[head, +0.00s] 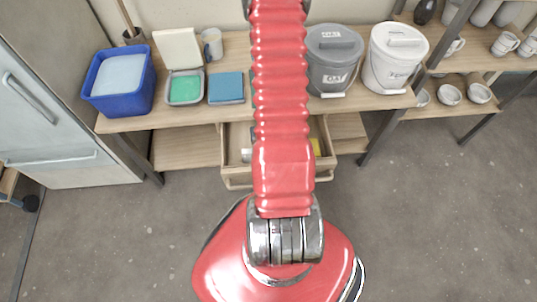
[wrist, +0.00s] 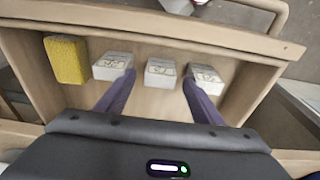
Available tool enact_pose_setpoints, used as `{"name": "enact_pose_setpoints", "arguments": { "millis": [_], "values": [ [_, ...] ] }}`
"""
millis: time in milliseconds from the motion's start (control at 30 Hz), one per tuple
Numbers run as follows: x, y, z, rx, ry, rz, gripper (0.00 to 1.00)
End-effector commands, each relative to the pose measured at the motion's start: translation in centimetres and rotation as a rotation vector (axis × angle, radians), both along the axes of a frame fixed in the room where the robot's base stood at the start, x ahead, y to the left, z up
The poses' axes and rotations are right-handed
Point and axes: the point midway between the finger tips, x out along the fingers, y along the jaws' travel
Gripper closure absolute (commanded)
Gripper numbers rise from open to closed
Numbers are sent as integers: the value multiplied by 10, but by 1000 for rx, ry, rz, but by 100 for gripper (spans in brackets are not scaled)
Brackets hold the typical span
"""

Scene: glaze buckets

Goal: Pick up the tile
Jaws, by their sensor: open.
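Three small white labelled blocks, which look like tiles, lie in a row in the open wooden drawer in the wrist view: a left one (wrist: 112,66), a middle one (wrist: 160,73) and a right one (wrist: 205,78). I cannot tell which is the task's tile. My gripper (wrist: 158,77) is open, with its two purple fingers reaching into view over the drawer. The middle block shows between the fingertips; the fingertips overlap the edges of the outer blocks in the picture. I see no contact for sure. In the head view my red arm hides the gripper and most of the drawer's inside.
A yellow sponge (wrist: 66,60) lies left in the drawer (wrist: 230,40), whose walls surround the blocks. On the bench above stand a blue tub (head: 122,85), a green-filled container (head: 185,88), a blue square (head: 226,88), a grey bucket (head: 331,55) and a white bucket (head: 393,60).

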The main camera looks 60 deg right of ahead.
Motion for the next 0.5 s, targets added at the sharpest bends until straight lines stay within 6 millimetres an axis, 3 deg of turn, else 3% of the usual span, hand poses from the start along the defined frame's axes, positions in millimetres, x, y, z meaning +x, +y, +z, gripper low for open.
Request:
{"name": "enact_pose_setpoints", "arguments": {
  "millis": [233,500],
  "values": [
    [2,-2,-21,1,1,-1,39],
    [3,-3,-24,-1,0,0,39]
  ]
}}
